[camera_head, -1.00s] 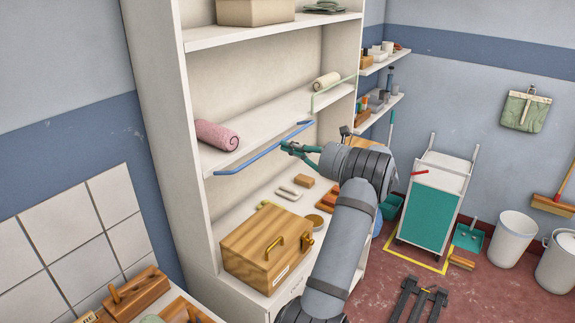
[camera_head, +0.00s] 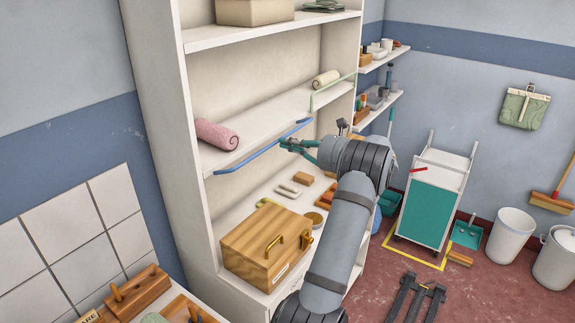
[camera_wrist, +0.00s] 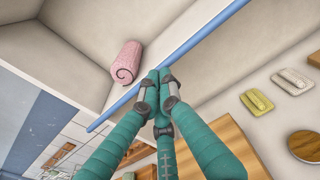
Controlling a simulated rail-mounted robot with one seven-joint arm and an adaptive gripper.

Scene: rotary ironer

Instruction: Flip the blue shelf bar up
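The blue shelf bar (camera_head: 250,157) runs along the front edge of the middle shelf and hangs low, slanting up to the right. In the wrist view the bar (camera_wrist: 128,97) crosses diagonally just behind my fingertips. My gripper (camera_head: 284,143) is below the bar's right part, close to it. In the wrist view my teal gripper (camera_wrist: 159,74) has its fingertips together, overlapping the bar's lower edge. I cannot tell whether they touch it. The bar does not appear held between the fingers.
A pink rolled towel (camera_head: 217,134) lies on the shelf behind the bar. A pale green bar (camera_head: 330,91) stands raised at the shelf's right, near a cream roll (camera_head: 326,78). A wooden box (camera_head: 265,247) and small items occupy the counter below.

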